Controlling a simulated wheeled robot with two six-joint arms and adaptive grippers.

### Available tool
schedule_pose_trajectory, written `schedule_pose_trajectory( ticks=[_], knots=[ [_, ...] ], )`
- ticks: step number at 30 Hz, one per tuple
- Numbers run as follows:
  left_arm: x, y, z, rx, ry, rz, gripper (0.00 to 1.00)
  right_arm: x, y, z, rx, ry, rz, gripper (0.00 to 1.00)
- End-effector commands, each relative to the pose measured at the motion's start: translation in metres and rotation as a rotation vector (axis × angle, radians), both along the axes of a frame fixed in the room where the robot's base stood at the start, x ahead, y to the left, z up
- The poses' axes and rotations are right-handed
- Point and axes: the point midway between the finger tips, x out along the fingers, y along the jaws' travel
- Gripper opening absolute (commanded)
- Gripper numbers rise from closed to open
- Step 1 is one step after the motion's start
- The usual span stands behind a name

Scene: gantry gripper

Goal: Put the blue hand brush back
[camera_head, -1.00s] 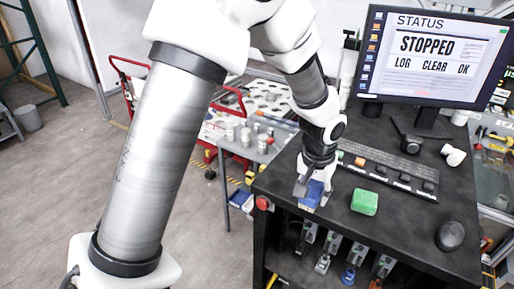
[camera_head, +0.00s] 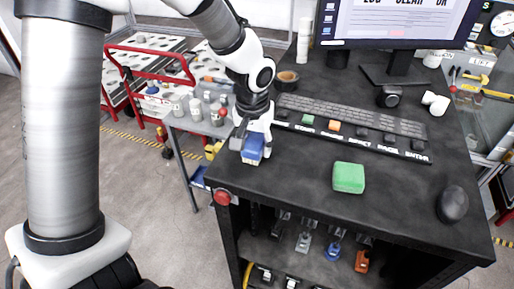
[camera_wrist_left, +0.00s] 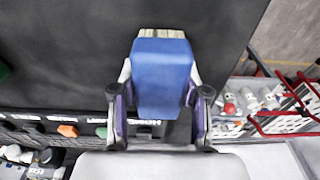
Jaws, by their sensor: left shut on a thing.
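The blue hand brush (camera_head: 253,150) is a small blue block with pale bristles. My left gripper (camera_head: 250,134) is shut on it at the left edge of the black workstation top (camera_head: 300,185). In the left wrist view the blue brush (camera_wrist_left: 162,75) sits between the two fingers of the left gripper (camera_wrist_left: 157,100), its pale bristles pointing to the top of the picture. I cannot tell whether the brush touches the top. My right gripper is not in view.
A green block (camera_head: 348,177), a black mouse (camera_head: 453,204), a keyboard (camera_head: 360,120) and a monitor (camera_head: 400,20) are on the workstation. A red button (camera_head: 222,197) is on its front corner. A grey side table (camera_head: 190,125) with bottles stands left. A shelf below holds several tools.

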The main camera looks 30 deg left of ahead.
Motion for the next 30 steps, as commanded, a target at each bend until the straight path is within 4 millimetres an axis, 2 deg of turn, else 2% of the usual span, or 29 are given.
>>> schedule_pose_trajectory(
  ticks=[5, 6, 8, 20, 23, 30],
  knots=[
    [0.0, 0.0, 0.003, 0.0, 0.0, 0.0, 0.13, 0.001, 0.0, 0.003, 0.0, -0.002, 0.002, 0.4],
    [0.0, 0.0, 0.002, 0.0, 0.0, 0.0, 0.49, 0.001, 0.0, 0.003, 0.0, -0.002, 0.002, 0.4],
    [0.0, 0.0, 0.002, 0.0, 0.0, 0.0, 0.7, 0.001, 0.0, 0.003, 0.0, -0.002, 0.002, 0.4],
    [0.0, 0.0, 0.008, 0.001, -0.002, 0.0, 0.7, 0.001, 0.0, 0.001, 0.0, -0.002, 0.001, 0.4],
    [-0.001, -0.001, 0.024, 0.0, -0.006, 0.001, 0.7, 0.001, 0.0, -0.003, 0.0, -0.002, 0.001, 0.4],
    [-0.008, -0.002, 0.085, 0.002, -0.008, 0.002, 0.7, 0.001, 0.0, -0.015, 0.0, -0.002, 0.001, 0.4]
  ],
)
